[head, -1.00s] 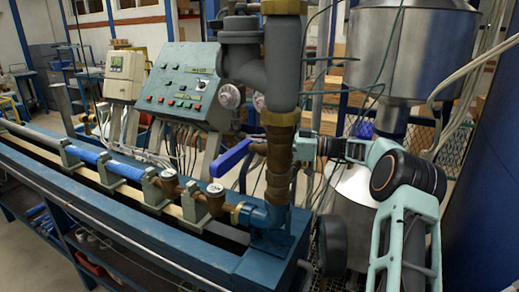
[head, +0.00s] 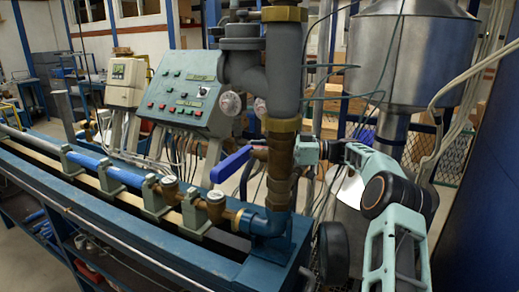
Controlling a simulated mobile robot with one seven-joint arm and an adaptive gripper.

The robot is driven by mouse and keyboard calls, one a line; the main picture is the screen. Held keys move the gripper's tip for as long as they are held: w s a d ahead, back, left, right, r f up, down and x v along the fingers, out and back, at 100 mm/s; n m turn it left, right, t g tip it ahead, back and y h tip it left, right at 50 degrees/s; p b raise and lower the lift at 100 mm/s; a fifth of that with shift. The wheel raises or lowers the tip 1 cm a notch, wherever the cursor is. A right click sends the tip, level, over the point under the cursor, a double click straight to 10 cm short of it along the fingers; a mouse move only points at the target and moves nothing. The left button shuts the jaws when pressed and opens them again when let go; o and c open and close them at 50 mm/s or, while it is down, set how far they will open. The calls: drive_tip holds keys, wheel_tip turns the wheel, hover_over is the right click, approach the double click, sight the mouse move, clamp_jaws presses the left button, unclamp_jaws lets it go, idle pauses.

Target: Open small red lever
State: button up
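No small red lever can be made out in the head view. A blue lever handle (head: 231,163) sticks out to the left from the brass fitting (head: 280,165) on the vertical pipe, slanting down to its left end. My arm (head: 385,195) comes up from the lower right and bends left. Its far end reaches the right side of the vertical pipe at the height of the brass fitting. The pipe hides my gripper's fingers, so their state and any contact do not show.
The thick grey vertical pipe (head: 285,75) stands between the camera and my arm's end. A control panel (head: 185,92) with small red and green buttons is at left. The blue bench (head: 200,262) carries a pipe with meters. A metal tank (head: 410,50) stands behind my arm.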

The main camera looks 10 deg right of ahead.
drive_tip(key=shift+d+f, duration=0.1)
drive_tip(key=v, duration=1.2)
